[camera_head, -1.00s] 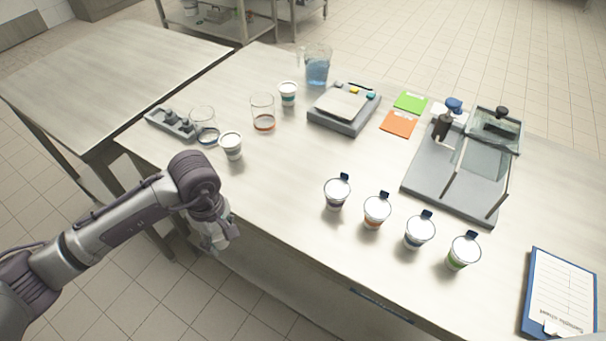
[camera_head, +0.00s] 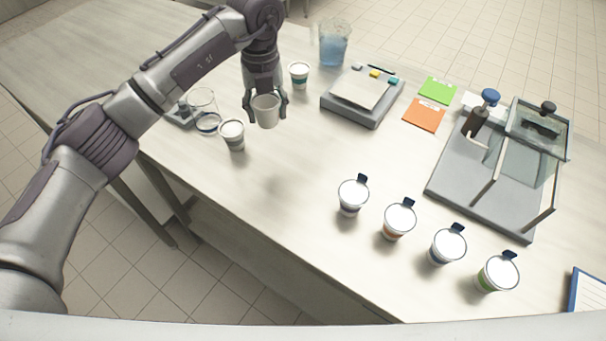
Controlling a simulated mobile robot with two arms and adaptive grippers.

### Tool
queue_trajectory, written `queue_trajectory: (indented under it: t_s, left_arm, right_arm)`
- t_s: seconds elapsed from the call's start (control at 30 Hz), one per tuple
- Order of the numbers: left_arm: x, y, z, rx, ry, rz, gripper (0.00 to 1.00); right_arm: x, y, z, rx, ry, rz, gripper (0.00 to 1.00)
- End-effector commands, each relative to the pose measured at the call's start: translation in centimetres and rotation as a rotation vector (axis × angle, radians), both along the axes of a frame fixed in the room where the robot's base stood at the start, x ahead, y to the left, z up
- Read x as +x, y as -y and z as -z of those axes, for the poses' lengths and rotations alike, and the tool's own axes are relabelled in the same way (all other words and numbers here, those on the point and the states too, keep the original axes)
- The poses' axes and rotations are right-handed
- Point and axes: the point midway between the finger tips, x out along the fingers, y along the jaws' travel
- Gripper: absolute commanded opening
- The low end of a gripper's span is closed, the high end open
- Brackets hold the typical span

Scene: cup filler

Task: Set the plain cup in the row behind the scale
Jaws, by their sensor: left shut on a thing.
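My left gripper (camera_head: 267,104) is shut on a plain white cup (camera_head: 266,113) and holds it upright, apparently above the table, left of the scale. The grey scale (camera_head: 352,113) with a pale square plate stands right of the gripper. A white cup with a green band (camera_head: 299,76) stands between gripper and scale, farther back. A white cup with a grey band (camera_head: 233,136) stands left of the held cup, nearer me. My arm and gripper hide part of the table behind them. My right gripper is not in view.
A jug of blue liquid (camera_head: 334,45) stands behind the scale. Green (camera_head: 437,90) and orange (camera_head: 425,115) cards lie right of the scale. Several lidded cups (camera_head: 398,220) line the front. A glass-shielded device (camera_head: 470,185) stands at right.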

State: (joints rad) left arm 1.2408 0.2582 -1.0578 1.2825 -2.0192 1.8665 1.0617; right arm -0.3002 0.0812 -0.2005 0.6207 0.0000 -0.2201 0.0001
Motion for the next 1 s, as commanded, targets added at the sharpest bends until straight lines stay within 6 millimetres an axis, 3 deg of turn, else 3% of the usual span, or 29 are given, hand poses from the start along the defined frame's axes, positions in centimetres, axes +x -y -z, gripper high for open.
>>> queue_trajectory:
  t_s: [0.5, 0.77, 1.0]
  left_arm:
    - [-7.7, 6.8, 5.8, -0.002, -0.004, -0.006, 0.45]
    - [-8.6, 7.6, 7.3, 0.000, -0.002, -0.009, 0.45]
    - [-8.6, 7.5, 10.5, -0.001, -0.003, -0.009, 0.45]
  right_arm:
    - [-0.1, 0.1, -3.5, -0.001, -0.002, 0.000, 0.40]
    - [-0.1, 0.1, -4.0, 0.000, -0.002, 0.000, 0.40]
    - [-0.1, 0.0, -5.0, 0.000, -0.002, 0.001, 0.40]
